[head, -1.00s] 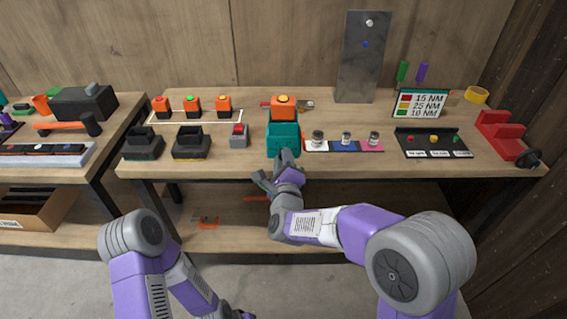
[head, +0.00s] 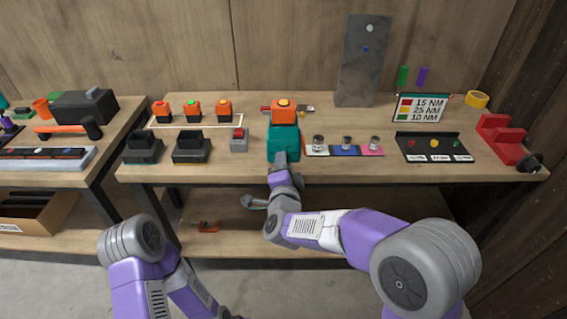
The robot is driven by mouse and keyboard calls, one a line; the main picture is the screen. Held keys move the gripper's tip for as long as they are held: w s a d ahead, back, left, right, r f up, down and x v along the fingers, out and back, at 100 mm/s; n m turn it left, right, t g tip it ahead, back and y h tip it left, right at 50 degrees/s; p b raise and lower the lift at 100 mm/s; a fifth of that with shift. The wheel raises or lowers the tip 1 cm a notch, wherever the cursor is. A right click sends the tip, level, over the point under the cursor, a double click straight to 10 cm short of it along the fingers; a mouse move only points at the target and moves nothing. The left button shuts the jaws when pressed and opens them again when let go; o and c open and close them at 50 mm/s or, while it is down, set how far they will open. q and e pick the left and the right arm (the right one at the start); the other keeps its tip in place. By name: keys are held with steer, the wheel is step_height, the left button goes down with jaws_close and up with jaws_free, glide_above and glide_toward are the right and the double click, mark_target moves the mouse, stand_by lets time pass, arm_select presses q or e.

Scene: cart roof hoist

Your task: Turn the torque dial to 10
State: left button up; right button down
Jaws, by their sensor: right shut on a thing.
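A teal housing (head: 283,141) with an orange block (head: 284,112) and yellow button on top stands near the front edge of the middle of the bench. My right gripper (head: 281,160) is at the low front of the teal housing, pointing at it. It is shut on a small part there, apparently the torque dial, which the fingers hide. No dial mark or pointer can be read. A sign (head: 421,107) behind on the right shows red 15 NM, yellow 25 NM and green 10 NM. My left gripper is below the picture; only its arm shows.
Left of the housing are a grey box with a red button (head: 239,139) and black holders (head: 191,147). Right are a strip with several metal knobs (head: 346,144), a black panel (head: 434,147) and a red clamp-like block (head: 501,137). A lower shelf (head: 225,240) lies beneath.

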steer(key=shift+n+h+p, duration=0.35)
steer(key=shift+n+p, duration=1.4)
steer(key=shift+n, duration=2.1)
steer(key=shift+n+h+p, duration=0.35)
steer(key=shift+n+p, duration=1.35)
steer(key=shift+n, duration=2.45)
steer(key=c, duration=0.9)
jaws_free()
